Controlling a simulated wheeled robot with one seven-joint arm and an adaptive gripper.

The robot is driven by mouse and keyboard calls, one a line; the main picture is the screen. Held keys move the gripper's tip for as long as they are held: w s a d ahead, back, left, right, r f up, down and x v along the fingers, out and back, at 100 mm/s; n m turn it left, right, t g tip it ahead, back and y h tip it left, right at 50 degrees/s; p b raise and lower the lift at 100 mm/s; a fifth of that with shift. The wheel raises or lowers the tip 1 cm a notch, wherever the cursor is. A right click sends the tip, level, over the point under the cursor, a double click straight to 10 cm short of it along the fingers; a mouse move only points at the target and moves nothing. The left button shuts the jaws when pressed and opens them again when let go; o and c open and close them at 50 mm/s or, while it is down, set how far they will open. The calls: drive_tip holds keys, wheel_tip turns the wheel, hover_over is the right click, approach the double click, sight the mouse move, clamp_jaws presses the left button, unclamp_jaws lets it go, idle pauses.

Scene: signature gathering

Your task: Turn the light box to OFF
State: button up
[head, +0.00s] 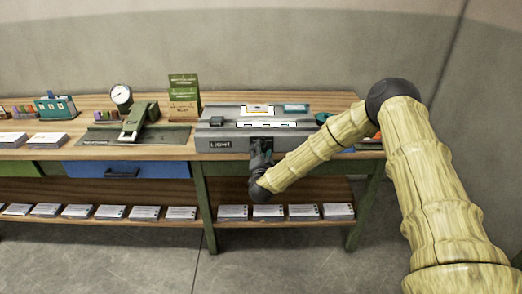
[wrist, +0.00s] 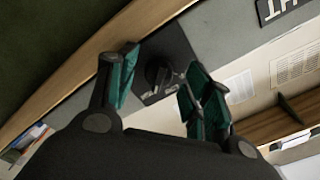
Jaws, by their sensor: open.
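The light box (head: 222,133) is a grey unit with a "LIGHT" label, standing on the wooden bench. A white panel and papers lie on its top. In the wrist view, a round black knob (wrist: 158,72) sits on a dark square plate (wrist: 172,50) on the grey front. My gripper (wrist: 155,85) is open, with its teal-padded fingers on either side of the knob. I cannot tell whether they touch it. In the head view, my gripper (head: 262,150) is at the front face of the box, right of the label, and hides the knob. The knob's setting is not readable.
The wooden bench (head: 62,154) carries a green press (head: 138,120), a dial gauge (head: 121,95), a green card stand (head: 184,98) and paper stacks left of the box. A blue drawer (head: 125,170) is below. The lower shelf (head: 205,218) holds several paper stacks. The floor in front is clear.

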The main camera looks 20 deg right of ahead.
drive_tip(key=shift+w+d, duration=0.1)
drive_tip(key=shift+w, duration=0.2)
drive_tip(key=shift+c, duration=0.2)
drive_tip(key=c, duration=0.9)
drive_tip(key=shift+c, duration=0.2)
drive_tip(key=shift+s+d+n+b, duration=0.15)
drive_tip(key=shift+n+b, duration=0.75)
drive_tip(key=shift+n, duration=4.1)
drive_tip(key=shift+w+d+n+b, duration=0.2)
drive_tip(key=shift+n+b, duration=0.65)
drive_tip(key=shift+n, duration=4.15)
